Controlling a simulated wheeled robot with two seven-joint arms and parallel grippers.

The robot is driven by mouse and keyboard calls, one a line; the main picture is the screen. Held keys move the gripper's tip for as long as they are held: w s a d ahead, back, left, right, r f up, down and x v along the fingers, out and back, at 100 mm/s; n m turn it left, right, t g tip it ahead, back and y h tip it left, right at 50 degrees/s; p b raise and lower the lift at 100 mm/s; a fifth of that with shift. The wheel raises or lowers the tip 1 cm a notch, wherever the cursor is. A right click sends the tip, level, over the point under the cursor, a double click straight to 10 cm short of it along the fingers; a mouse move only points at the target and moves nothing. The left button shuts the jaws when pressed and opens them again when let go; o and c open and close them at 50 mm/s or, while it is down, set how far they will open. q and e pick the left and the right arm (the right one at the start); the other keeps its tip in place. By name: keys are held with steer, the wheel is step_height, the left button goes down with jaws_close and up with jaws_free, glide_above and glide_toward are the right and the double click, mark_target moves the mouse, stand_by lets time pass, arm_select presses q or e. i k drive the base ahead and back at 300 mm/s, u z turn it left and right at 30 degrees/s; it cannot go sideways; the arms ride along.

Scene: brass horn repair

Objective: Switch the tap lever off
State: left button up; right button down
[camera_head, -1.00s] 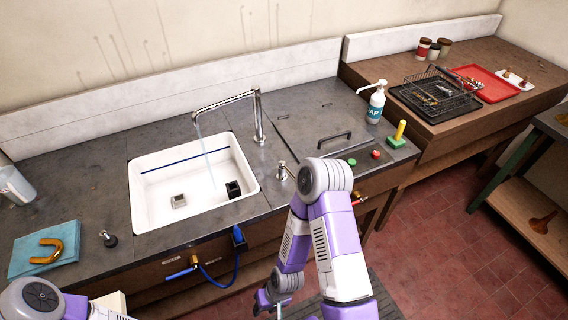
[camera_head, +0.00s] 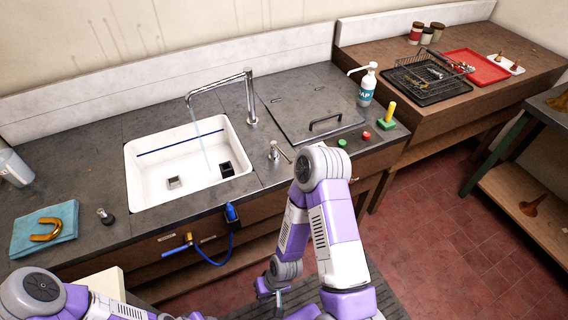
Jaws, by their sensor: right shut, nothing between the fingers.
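The tap (camera_head: 249,98) is a chrome post with a long spout reaching over the white sink (camera_head: 134,172). A thin stream of water (camera_head: 202,146) runs from the spout into the basin. A small metal lever (camera_head: 274,151) stands on the counter to the right of the sink, its handle pointing right and toward me, close to my right arm in the picture. My right gripper (camera_head: 278,300) is low at the bottom of the view, in front of the counter, apart from the lever. It is shut and empty. My left arm shows at the lower left, its gripper out of view.
A soap bottle (camera_head: 367,86), green button (camera_head: 342,143), red button (camera_head: 366,135) and yellow-handled block (camera_head: 388,117) are on the right counter. A hatch with a black handle (camera_head: 326,122) lies behind. A blue cloth (camera_head: 62,213) with a brass piece is left. A blue hose (camera_head: 229,246) hangs in front.

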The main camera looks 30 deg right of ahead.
mark_target(282, 154)
steer(key=k, duration=0.35)
steer(key=z, duration=1.6)
steer(key=i, duration=0.85)
steer(key=u, duration=1.9)
